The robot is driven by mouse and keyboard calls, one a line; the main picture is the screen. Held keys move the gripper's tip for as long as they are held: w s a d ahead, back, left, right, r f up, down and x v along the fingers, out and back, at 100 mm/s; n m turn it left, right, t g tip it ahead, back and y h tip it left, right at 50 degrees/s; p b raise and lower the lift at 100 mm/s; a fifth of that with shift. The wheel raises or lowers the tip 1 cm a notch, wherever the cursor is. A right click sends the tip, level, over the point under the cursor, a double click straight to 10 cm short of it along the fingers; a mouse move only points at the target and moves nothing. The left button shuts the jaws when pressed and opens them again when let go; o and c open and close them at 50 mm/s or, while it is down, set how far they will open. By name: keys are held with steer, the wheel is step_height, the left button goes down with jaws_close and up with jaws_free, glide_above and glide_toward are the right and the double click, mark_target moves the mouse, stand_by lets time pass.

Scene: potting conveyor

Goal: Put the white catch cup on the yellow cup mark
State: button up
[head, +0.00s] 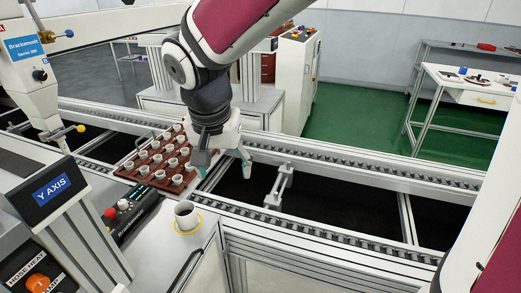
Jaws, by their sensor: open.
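The white catch cup (186,218) stands upright on the pale bench top at the lower middle of the head view. The yellow cup mark (201,226) shows as a ring around the cup's base, and the cup appears to stand inside it. The cup hides the far part of the ring. My gripper (224,163) is open and empty, above and behind the cup in the picture, apart from it. Its fingers point down near the right end of the brown tray.
A brown tray (125,171) holding several small white cups sits on the conveyor (330,158). A control box (135,215) with a red button lies left of the cup. A Y AXIS unit (52,190) and a white dispensing nozzle (50,125) stand at the left. Open dark gaps lie between the rails.

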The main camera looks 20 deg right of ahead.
steer(key=s+d+r+n, duration=0.2)
steer(key=s+d, duration=0.3)
steer(key=s, duration=0.4)
steer(key=s+d+r+n+t+y, duration=0.1)
steer(key=s+d+r+n, duration=0.1)
steer(key=s+d, duration=0.4)
steer(key=s+n, duration=0.1)
steer(key=s, duration=0.3)
steer(key=shift+s+d, duration=0.2)
steer(key=shift+d, duration=0.05)
steer(key=shift+r, duration=0.1)
